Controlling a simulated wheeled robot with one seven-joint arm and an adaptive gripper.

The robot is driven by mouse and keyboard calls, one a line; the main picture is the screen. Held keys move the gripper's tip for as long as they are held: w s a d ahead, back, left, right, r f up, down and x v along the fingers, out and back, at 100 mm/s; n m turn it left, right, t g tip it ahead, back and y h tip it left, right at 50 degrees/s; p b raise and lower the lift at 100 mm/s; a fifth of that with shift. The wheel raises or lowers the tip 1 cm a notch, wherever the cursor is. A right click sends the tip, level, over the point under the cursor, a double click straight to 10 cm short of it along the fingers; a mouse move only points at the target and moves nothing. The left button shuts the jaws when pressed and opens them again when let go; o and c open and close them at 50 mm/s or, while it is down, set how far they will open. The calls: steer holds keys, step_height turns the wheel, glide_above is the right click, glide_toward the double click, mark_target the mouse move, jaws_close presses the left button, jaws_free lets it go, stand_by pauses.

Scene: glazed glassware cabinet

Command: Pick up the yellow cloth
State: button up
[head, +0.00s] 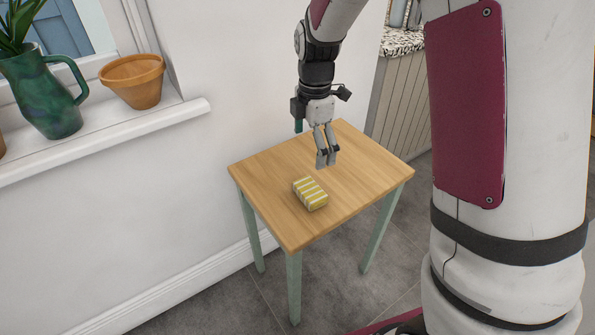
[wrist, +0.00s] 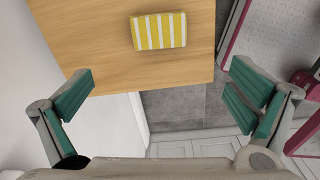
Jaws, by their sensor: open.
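The yellow cloth (head: 310,194) is a folded block with white stripes. It lies on the wooden top of a small table (head: 365,170), near the corner closest to the head camera. In the wrist view the cloth (wrist: 159,31) lies near the table edge, ahead of the fingers and between their lines. My gripper (head: 326,160) is above the table, up and to the right of the cloth in the head view, apart from it. In the wrist view my gripper (wrist: 160,92) is wide open, with green finger pads and nothing between them.
The table stands by a white wall. A windowsill (head: 100,130) at the left holds a green jug (head: 45,95) and a terracotta pot (head: 134,80). The rest of the tabletop is bare. Grey tiled floor (head: 340,290) surrounds the table legs.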

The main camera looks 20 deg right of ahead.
steer(key=n+b, duration=0.1)
glide_above(310, 189)
steer(key=f, duration=1)
steer(key=shift+w+a+f, duration=0.2)
steer(key=shift+w+f, duration=0.05)
steer(key=shift+w, duration=0.1)
steer(key=shift+s+d+f, duration=0.1)
steer(key=shift+s+f, duration=0.05)
steer(key=shift+f, duration=1.3)
steer(key=shift+s+d+f, duration=0.1)
steer(key=shift+f, duration=1.35)
steer(key=c, duration=1)
